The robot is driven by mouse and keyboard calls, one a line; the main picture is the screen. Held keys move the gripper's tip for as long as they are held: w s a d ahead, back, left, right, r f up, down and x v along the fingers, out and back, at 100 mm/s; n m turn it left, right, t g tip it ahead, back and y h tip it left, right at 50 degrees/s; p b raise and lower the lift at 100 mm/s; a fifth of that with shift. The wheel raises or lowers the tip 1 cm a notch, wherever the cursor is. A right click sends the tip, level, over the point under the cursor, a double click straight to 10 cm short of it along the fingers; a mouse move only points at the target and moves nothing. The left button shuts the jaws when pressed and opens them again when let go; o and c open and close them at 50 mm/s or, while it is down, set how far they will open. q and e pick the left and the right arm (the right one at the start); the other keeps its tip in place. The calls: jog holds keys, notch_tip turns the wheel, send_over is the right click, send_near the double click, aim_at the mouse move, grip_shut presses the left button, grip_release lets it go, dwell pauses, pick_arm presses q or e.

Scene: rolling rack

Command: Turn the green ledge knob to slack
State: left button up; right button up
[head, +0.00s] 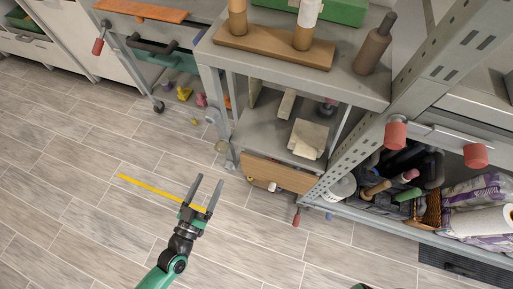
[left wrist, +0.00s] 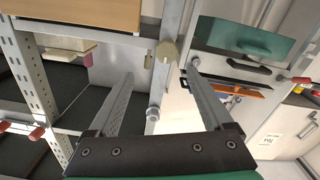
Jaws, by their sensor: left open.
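My left gripper (head: 208,183) is open and empty above the floor in the head view, in front of the rack. Its two fingers also show in the left wrist view (left wrist: 160,70), spread wide. A faceted khaki knob (left wrist: 167,51) sits on a grey upright of the rack, between and beyond the fingertips, not touched. What looks like the same knob (head: 222,146) is small on the rack's left post in the head view. I see no plainly green knob; its greenish tint is weak. The knob's turn position cannot be read. My right gripper is out of view.
The rolling rack (head: 285,80) carries a wooden block with cylinders (head: 275,47) on top. A perforated upright (head: 400,110) and red-handled bars (head: 397,134) stand to its right. A yellow strip (head: 150,188) crosses the floor. Open floor lies left of the rack.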

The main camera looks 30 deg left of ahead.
aim_at(220, 151)
pick_arm(q)
jog(key=x, duration=0.3)
jog(key=b+x, duration=0.1)
jog(key=x, duration=0.3)
jog(key=a+b+x, duration=0.1)
jog(key=x, duration=0.3)
jog(key=shift+a, duration=0.15)
grip_shut()
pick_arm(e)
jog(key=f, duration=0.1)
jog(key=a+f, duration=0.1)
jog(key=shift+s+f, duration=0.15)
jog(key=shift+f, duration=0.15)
